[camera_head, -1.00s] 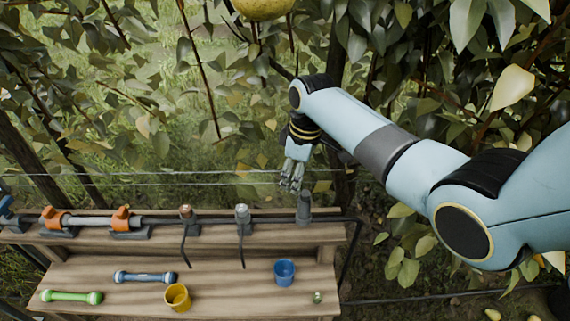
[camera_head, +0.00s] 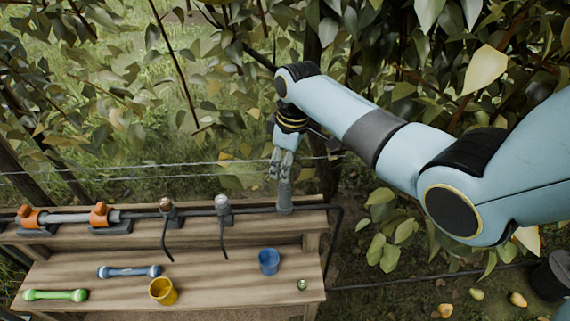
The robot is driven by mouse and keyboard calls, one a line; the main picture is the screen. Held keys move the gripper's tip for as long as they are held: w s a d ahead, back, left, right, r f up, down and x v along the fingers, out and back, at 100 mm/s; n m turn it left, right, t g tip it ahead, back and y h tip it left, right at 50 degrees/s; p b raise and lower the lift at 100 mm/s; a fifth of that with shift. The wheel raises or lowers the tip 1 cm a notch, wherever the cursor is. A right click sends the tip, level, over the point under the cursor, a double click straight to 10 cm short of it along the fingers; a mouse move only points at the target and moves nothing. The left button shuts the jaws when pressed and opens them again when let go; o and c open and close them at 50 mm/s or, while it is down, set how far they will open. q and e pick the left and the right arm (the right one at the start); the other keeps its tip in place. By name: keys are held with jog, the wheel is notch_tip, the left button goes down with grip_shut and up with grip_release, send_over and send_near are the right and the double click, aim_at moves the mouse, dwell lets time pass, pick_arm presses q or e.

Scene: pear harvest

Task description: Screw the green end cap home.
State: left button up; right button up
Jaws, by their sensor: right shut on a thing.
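My right gripper (camera_head: 280,165) points down at the right end of the bench's upper shelf. Its fingers are shut at the top of a grey upright piece (camera_head: 285,198), which stands on the shelf. No green cap can be made out between the fingers. A small green round piece (camera_head: 302,285) lies on the lower shelf at the right; I cannot tell whether it is the end cap. My left gripper is not in view.
The lower shelf also holds a blue bar (camera_head: 129,272), a yellow cup (camera_head: 163,291) and a blue cup (camera_head: 269,262). Orange clamps (camera_head: 99,214) hold a grey pipe on the upper shelf. Two cabled fittings (camera_head: 222,206) stand nearby. Wires and foliage lie behind.

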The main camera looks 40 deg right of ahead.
jog(key=shift+f+b, duration=0.3)
jog(key=shift+f, duration=0.15)
jog(key=shift+p, duration=0.35)
jog(key=shift+f+b, duration=0.35)
jog(key=shift+f, duration=0.45)
dwell(0.4)
jog(key=shift+r, duration=0.2)
dwell(0.5)
jog(key=shift+r+p, duration=0.2)
jog(key=shift+p, duration=0.35)
jog(key=shift+f+p, duration=0.15)
jog(key=shift+p, duration=0.3)
dwell(0.7)
jog(key=shift+f+b, duration=0.35)
jog(key=shift+f, duration=0.65)
dwell(1.5)
jog(key=o, duration=1)
jog(key=shift+c, duration=0.2)
